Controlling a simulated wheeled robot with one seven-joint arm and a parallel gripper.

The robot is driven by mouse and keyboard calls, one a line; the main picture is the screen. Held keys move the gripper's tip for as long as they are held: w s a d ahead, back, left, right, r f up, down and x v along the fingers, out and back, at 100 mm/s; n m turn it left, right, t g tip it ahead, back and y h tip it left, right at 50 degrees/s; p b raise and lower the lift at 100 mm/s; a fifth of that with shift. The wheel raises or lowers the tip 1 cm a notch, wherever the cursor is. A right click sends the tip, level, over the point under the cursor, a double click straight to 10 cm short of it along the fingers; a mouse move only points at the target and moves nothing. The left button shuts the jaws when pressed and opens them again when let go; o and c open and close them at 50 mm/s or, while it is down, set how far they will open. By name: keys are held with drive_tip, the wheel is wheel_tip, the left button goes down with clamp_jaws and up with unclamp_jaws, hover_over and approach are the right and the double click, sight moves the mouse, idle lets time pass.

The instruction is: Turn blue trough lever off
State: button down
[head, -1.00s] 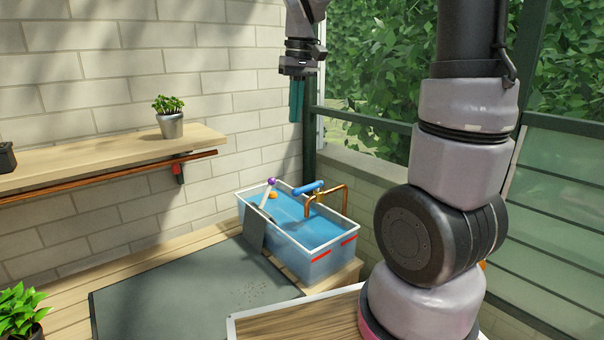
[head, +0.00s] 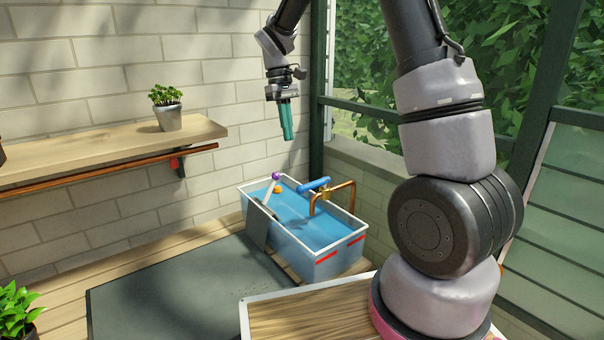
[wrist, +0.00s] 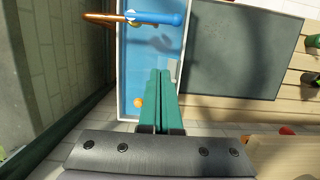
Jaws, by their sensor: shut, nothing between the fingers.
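The blue lever (head: 314,185) sits on a copper pipe tap (head: 345,190) over the back side of the trough (head: 318,268). The trough is clear-walled with red marks and holds blue water. In the wrist view the lever (wrist: 155,18) lies across the trough near the top, beyond my fingertips. My gripper (head: 288,138) is shut and empty, with its teal fingers pointing down, above and apart from the trough and lever. The teal fingers also show in the wrist view (wrist: 160,75), covering part of the trough's edge.
A wooden shelf (head: 100,165) with a potted plant (head: 167,108) is on the wall at left. A dark mat (head: 180,295) lies clear in front.

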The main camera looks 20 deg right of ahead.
drive_tip(key=s+d+f, duration=0.2)
drive_tip(key=s+f, duration=0.3)
drive_tip(key=f, duration=0.5)
drive_tip(key=shift+s+d+f, duration=0.2)
drive_tip(key=shift+s, duration=0.15)
drive_tip(key=shift+s+n, duration=0.2)
drive_tip(key=shift+n, duration=0.2)
